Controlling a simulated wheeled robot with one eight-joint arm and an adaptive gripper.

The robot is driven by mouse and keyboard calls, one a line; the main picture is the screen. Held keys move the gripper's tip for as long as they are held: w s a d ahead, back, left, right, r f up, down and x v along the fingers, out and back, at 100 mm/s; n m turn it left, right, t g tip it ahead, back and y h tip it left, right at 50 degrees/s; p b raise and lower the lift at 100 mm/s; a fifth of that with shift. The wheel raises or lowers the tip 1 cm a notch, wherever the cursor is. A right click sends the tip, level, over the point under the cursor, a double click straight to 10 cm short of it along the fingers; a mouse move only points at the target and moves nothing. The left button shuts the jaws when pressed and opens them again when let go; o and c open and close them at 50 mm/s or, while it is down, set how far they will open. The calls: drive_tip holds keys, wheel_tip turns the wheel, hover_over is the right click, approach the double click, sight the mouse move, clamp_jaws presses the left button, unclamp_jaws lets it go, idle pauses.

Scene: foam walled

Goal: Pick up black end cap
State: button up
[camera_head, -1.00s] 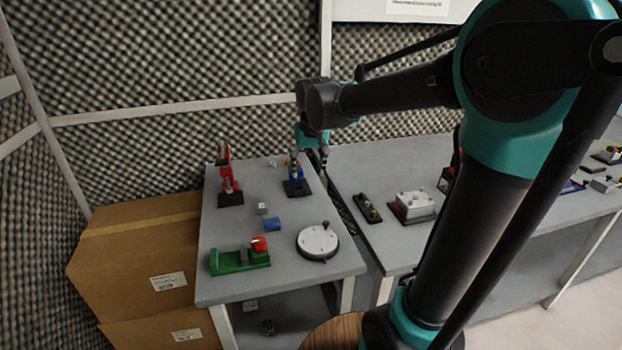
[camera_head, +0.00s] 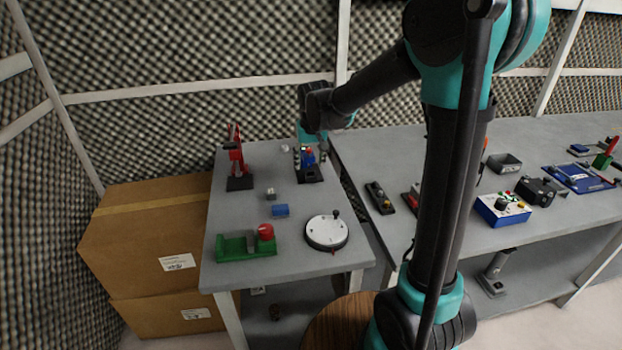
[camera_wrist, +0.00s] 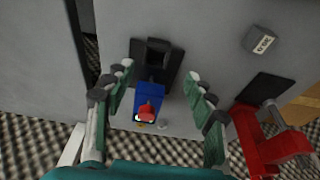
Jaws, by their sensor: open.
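I cannot single out a black end cap with certainty. My gripper (camera_head: 311,148) is at the back of the left table, over a small blue device with a red top (camera_head: 309,157) on a black base. In the wrist view my gripper (camera_wrist: 158,85) is open, its green fingers on either side of the blue device (camera_wrist: 149,98). The black base with a raised dark block (camera_wrist: 153,58) shows just beyond the fingertips. Nothing is held between the fingers. Whether the fingers touch the device cannot be told.
A red clamp device (camera_head: 236,158) on a black base stands left of the gripper; it also shows in the wrist view (camera_wrist: 268,145). A small grey cube (camera_head: 271,193), a blue block (camera_head: 280,210), a green fixture (camera_head: 246,245) and a round white dial (camera_head: 326,232) lie nearer.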

sight(311, 172)
drive_tip(key=shift+s+d+x, duration=0.1)
drive_tip(key=shift+x, duration=0.85)
drive_tip(key=shift+s+d+x, duration=0.1)
drive_tip(key=shift+d+x, duration=0.05)
drive_tip(key=shift+x, duration=0.8)
drive_tip(key=shift+s+d+x, duration=0.1)
drive_tip(key=shift+x, duration=0.8)
drive_tip(key=shift+f, duration=0.1)
drive_tip(key=c, duration=1.2)
drive_tip(key=shift+c, duration=0.2)
wheel_tip(311, 172, up, 20)
